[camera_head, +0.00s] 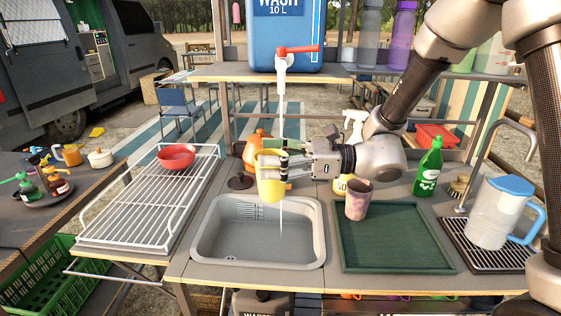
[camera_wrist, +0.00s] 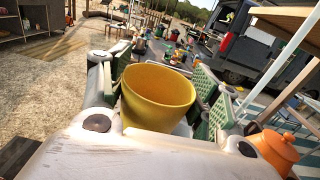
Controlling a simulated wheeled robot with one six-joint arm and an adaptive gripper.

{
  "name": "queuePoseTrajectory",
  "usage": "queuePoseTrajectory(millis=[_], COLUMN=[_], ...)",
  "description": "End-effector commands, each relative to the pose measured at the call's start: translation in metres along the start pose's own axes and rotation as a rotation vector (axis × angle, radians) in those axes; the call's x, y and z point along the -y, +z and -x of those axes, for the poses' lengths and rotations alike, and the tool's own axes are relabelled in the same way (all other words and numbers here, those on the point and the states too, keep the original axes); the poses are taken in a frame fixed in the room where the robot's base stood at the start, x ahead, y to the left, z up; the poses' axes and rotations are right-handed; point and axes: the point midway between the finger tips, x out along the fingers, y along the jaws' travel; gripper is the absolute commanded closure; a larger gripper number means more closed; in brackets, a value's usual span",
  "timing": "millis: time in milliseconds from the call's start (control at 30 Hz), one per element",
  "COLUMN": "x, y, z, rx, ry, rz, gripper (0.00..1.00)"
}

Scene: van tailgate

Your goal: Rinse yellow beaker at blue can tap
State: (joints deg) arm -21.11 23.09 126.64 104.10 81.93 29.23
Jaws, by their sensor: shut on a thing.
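The yellow beaker (camera_head: 270,186) is held upright over the grey sink basin (camera_head: 208,243), below the red-levered tap (camera_head: 284,60) of the blue water can (camera_head: 262,50). A thin pale stream of water (camera_head: 281,120) falls from the tap to the beaker and shows again below it, down into the basin. I cannot tell whether it enters the beaker or passes beside it. My gripper (camera_head: 284,166) comes from the right and is shut on the beaker. The wrist view shows the beaker (camera_wrist: 157,100) between the green finger pads, mouth up; its bottom is hidden.
A wire rack (camera_head: 135,215) with a red bowl (camera_head: 176,157) stands left. A green tray (camera_head: 395,240) right of the sink holds a patterned cup (camera_head: 358,200). An orange pot (camera_head: 254,145) stands behind the beaker. A green bottle (camera_head: 428,168) and a blue-lidded jug (camera_head: 497,212) stand right.

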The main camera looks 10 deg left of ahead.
Motion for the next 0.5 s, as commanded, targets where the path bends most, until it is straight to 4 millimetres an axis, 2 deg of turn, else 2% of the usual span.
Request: queuePoseTrajectory(millis=[200,500], x=[-0.003,-0.027], y=[0.003,0.023], z=[-0.001,-0.006], rx=[0.001,0.001], ry=[0.001,0.000], rz=[0.001,0.002], gripper=[0.60,0.60])
